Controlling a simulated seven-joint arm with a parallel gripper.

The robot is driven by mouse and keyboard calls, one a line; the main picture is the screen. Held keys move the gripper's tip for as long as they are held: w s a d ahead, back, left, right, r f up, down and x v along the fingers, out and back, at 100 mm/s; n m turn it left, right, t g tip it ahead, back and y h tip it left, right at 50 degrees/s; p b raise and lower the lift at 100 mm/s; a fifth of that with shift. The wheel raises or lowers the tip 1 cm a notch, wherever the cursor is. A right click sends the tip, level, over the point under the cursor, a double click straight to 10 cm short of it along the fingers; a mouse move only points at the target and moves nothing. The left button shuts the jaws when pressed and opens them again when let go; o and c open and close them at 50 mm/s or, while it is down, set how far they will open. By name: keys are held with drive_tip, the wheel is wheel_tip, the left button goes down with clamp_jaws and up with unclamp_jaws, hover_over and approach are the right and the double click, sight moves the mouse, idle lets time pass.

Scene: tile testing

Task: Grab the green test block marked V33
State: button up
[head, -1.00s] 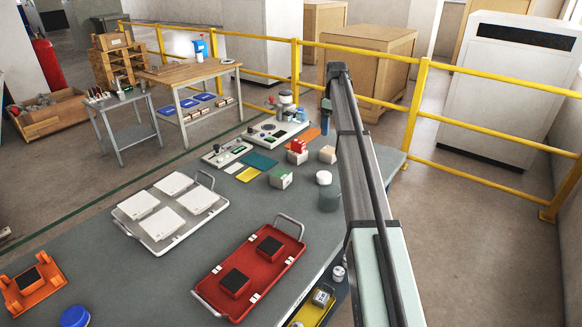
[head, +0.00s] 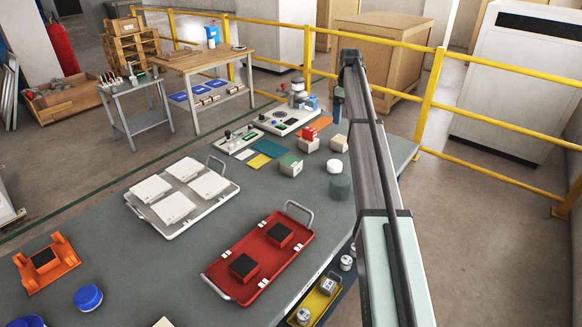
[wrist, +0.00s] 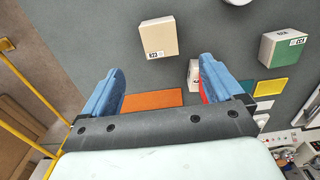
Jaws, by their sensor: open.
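The green-topped block (head: 291,166) stands on the grey table in the head view, in front of the red-topped block. In the wrist view the green-topped block (wrist: 285,48) is at the upper right, with a small white label on its green face; the marking is too small to read surely. My gripper (wrist: 160,78) is open and empty, its two blue fingers apart. The green-topped block lies outside the fingers, to the right of the right finger. In the head view my gripper (head: 338,100) hangs at the arm's far end, seen small, beyond the blocks.
A plain beige block (wrist: 158,39) lies ahead of the fingers. A red-topped block (head: 309,140) is partly hidden by the right finger in the wrist view. A white cylinder (head: 336,166) and a greenish cylinder (head: 340,187) stand nearby. A yellow rail (head: 485,122) runs behind the table.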

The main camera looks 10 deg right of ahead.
drive_tip(key=n+t+y, duration=0.1)
hover_over(291, 161)
drive_tip(key=s, duration=0.1)
drive_tip(key=f, duration=0.6)
drive_tip(key=shift+d+f, duration=0.25)
drive_tip(key=shift+d, duration=0.1)
drive_tip(key=shift+w+a+f, duration=0.1)
drive_tip(key=shift+w+f, duration=0.1)
drive_tip(key=shift+f, duration=0.8)
drive_tip(key=shift+w+a+f, duration=0.1)
drive_tip(key=shift+w+f, duration=0.05)
drive_tip(key=shift+f, duration=0.8)
drive_tip(key=shift+w+a+f, duration=0.1)
drive_tip(key=shift+w+f, duration=0.1)
drive_tip(key=shift+f, duration=0.8)
drive_tip(key=shift+c, duration=0.3)
